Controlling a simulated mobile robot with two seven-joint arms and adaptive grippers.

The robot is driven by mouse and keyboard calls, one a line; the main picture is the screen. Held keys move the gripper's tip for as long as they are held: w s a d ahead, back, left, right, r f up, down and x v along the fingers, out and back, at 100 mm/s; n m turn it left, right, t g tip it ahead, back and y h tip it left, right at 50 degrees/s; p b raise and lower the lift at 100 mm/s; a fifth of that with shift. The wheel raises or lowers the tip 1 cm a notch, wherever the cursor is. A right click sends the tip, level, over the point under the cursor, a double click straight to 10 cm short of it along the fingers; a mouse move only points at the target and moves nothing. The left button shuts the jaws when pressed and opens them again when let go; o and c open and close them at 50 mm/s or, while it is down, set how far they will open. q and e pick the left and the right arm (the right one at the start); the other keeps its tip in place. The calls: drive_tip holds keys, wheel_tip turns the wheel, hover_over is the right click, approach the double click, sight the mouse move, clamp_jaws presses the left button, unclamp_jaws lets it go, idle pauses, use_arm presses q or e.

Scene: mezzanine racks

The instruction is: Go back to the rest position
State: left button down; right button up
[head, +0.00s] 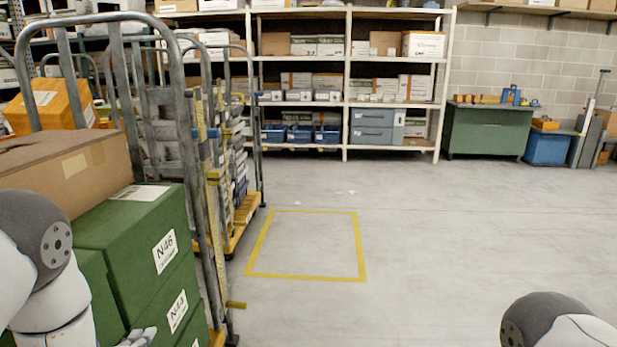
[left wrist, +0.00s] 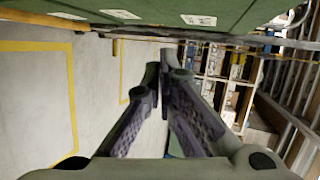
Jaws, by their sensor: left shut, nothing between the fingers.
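My left gripper (left wrist: 166,72) shows in the left wrist view with its two fingers drawn together and nothing between them. In the head view only a small part of the left gripper (head: 138,338) shows at the bottom edge, in front of the green boxes. My left arm is at the left edge of the head view. Part of my right arm shows at the lower right; its gripper is out of view.
Stacked green boxes (head: 150,235), a brown carton (head: 75,170) and an orange box (head: 55,105) stand by a grey-framed roll cage (head: 185,110) at left. A yellow floor square (head: 308,277) is empty. Shelves (head: 347,60) and a green cabinet (head: 487,132) line the back. Floor at right is clear.

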use_arm(q)
drive_tip(key=s+d+f+n+g+h, duration=0.1)
drive_tip(key=s+d+f+n+g, duration=0.2)
drive_tip(key=s, duration=0.4)
drive_tip(key=s+d+f+n+g, duration=0.1)
drive_tip(key=s+f+n+g, duration=0.2)
drive_tip(key=s+f, duration=0.4)
drive_tip(key=s+d+f+n+g+h, duration=0.1)
drive_tip(key=s+f+n+g, duration=0.15)
drive_tip(key=s, duration=0.55)
drive_tip(key=s+d+n+g, duration=0.2)
drive_tip(key=s+n+g, duration=0.1)
drive_tip(key=s, duration=0.8)
drive_tip(key=s+d+n+g+h+p, duration=0.1)
drive_tip(key=s+n+g, duration=0.3)
drive_tip(key=s, duration=0.7)
drive_tip(key=shift+s+d+g, duration=0.35)
drive_tip(key=shift+s+d, duration=0.05)
drive_tip(key=shift+d, duration=0.25)
use_arm(e)
drive_tip(key=shift+w+r+t, duration=0.5)
drive_tip(key=shift+w+r, duration=0.35)
drive_tip(key=shift+r, duration=0.25)
use_arm(q)
drive_tip(key=shift+r, duration=0.1)
